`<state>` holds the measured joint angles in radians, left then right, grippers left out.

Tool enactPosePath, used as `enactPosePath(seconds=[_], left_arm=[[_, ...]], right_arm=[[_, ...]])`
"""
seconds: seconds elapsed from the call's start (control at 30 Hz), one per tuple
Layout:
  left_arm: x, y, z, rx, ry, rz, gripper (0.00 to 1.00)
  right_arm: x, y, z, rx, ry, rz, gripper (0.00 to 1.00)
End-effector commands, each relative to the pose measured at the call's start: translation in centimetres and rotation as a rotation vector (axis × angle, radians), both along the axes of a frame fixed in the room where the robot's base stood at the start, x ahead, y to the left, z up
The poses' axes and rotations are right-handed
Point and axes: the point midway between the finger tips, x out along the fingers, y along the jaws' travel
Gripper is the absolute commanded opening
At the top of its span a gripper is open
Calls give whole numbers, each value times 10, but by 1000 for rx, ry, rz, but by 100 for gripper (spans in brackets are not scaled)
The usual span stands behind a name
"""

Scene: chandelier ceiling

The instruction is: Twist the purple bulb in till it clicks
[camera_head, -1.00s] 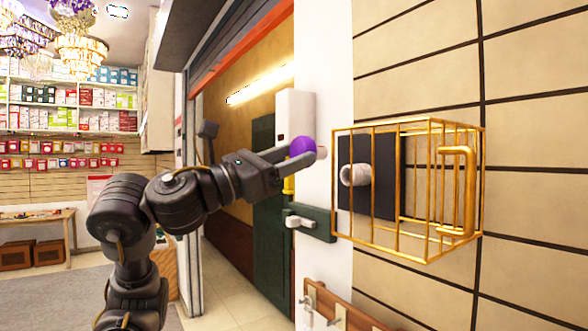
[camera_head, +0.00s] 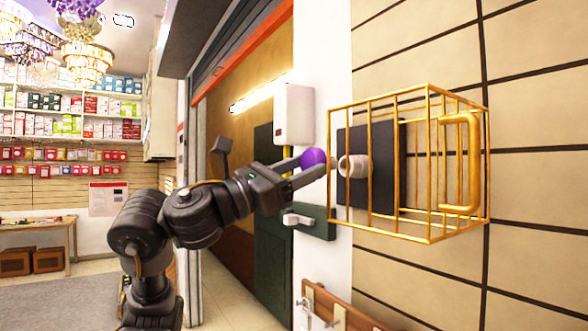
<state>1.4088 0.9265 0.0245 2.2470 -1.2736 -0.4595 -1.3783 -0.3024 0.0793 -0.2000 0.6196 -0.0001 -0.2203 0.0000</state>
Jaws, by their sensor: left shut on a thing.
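The purple bulb (camera_head: 313,160) is a round purple ball between the fingers of my left gripper (camera_head: 308,169). The gripper is shut on it. My left arm reaches in from the left, and the fingers point right toward a white socket (camera_head: 354,166). The socket stands out from a dark square plate (camera_head: 388,165) on the wall, inside a golden wire cage (camera_head: 430,238). The bulb is just left of the cage's open-looking left side, and a gap shows between it and the socket. My right gripper is not in view.
The cage has a thick golden handle (camera_head: 460,165) on its right side. A white box (camera_head: 294,114) is on the wall behind the gripper. A dark green ledge with a white lever (camera_head: 298,220) sits below the bulb, and a wooden hook rail (camera_head: 340,308) lower down.

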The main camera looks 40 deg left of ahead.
Motion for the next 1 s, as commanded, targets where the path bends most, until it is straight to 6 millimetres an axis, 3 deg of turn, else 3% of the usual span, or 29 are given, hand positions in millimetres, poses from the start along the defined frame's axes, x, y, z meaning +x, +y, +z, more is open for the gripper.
enactPosePath(seconds=[0.47,0.57,0.73,0.8,0.83,0.87,1.0], left_arm=[[29,-9,0,-1,1,0,28],[36,-10,0,-1,1,1,21],[47,-14,0,-2,3,-1,21],[52,-16,-1,-1,4,-2,10],[54,-17,-1,-1,5,-2,11],[56,-18,-1,0,6,-2,6],[58,-17,0,203,-54,-5,5]], right_arm=[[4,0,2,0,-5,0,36],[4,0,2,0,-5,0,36],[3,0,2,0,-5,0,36],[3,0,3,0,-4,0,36],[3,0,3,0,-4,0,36],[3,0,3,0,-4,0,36],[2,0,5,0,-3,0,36]])
